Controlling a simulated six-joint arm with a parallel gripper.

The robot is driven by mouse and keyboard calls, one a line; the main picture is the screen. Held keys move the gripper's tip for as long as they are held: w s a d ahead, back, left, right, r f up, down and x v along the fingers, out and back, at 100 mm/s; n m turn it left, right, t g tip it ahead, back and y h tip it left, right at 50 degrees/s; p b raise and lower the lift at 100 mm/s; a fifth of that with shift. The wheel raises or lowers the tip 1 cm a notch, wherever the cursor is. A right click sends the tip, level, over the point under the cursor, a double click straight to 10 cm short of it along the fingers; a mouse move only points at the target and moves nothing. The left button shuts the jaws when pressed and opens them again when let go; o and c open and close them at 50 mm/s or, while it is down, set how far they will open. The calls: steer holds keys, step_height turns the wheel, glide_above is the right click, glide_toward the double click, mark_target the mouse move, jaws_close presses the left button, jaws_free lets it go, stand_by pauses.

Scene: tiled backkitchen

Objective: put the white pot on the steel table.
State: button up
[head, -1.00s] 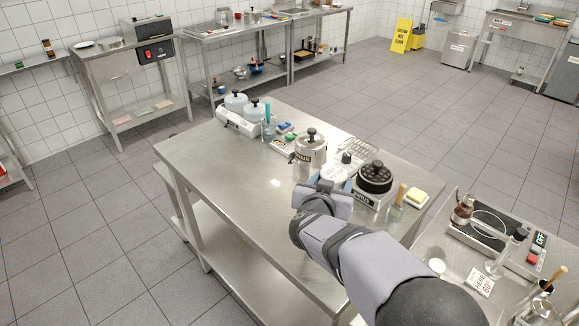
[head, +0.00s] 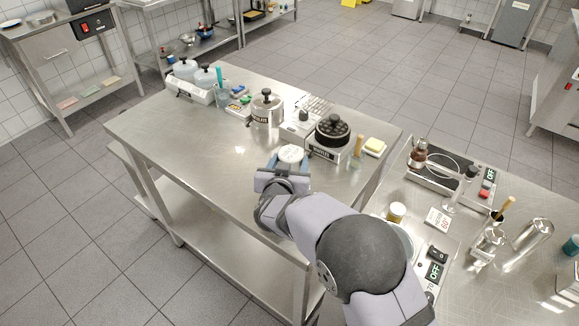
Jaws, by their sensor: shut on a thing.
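The white pot (head: 292,153) shows as a pale round top just beyond my gripper (head: 283,163). My gripper is shut on it; blue finger parts show at its side. The pot is over the steel table (head: 190,150), left of the dark-topped device. Most of its side is hidden by my gripper, and I cannot tell whether its base touches the tabletop.
A steel pot with a black knob (head: 266,108), a white device (head: 299,126) and a dark-topped device (head: 332,138) stand close behind. A yellow sponge (head: 374,146) lies near the right edge. The table's left front is clear. A second bench (head: 490,255) stands at right.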

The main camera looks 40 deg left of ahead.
steer(key=shift+f, duration=0.9)
steer(key=shift+f, duration=0.2)
steer(key=o, duration=1.3)
steer(key=shift+r, duration=0.15)
steer(key=b+v, duration=0.1)
steer(key=v, duration=1.1)
steer(key=shift+b, duration=0.4)
